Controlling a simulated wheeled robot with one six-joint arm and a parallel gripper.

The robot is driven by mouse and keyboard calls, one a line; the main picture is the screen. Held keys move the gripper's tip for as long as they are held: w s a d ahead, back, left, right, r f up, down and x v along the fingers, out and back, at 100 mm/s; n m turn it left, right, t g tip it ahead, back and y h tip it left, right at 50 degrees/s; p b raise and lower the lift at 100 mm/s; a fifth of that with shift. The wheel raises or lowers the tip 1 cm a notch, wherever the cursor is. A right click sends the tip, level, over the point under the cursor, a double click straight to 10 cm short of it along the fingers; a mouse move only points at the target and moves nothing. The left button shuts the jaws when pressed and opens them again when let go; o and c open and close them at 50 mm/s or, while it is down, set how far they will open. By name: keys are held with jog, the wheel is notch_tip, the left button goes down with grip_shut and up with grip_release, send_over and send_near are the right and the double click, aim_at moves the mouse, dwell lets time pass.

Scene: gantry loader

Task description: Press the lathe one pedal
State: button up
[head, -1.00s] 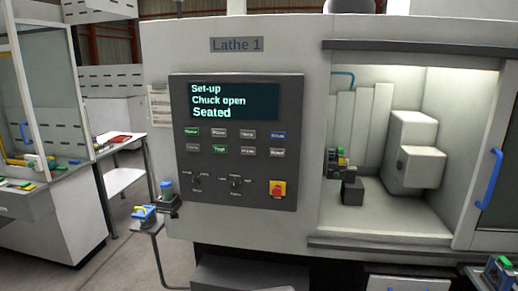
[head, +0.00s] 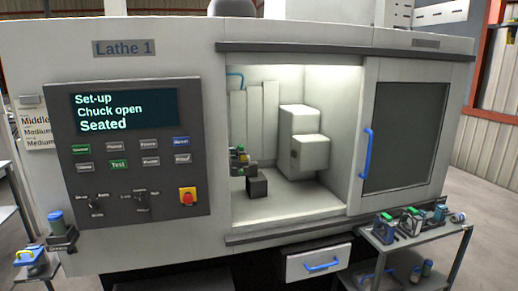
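The machine labelled Lathe 1 (head: 185,48) fills the middle of the head view. Its control panel (head: 140,190) has a screen (head: 125,110) that reads "Set-up, Chuck open, Seated". Its door (head: 405,140), with a blue handle, is slid to the right, so the lit work space (head: 300,195) stands open. A small part with yellow and green on it (head: 240,155) sits at the left of the work space. I cannot make out a pedal; the floor in front of the lathe is below the picture. My gripper is not in view.
A drawer with a blue handle (head: 319,262) is under the lathe front. A grey side table (head: 415,238) with several small tools stands at the right front. A small stand (head: 40,268) with a blue and yellow item is at the lower left. Floor shows at the far right.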

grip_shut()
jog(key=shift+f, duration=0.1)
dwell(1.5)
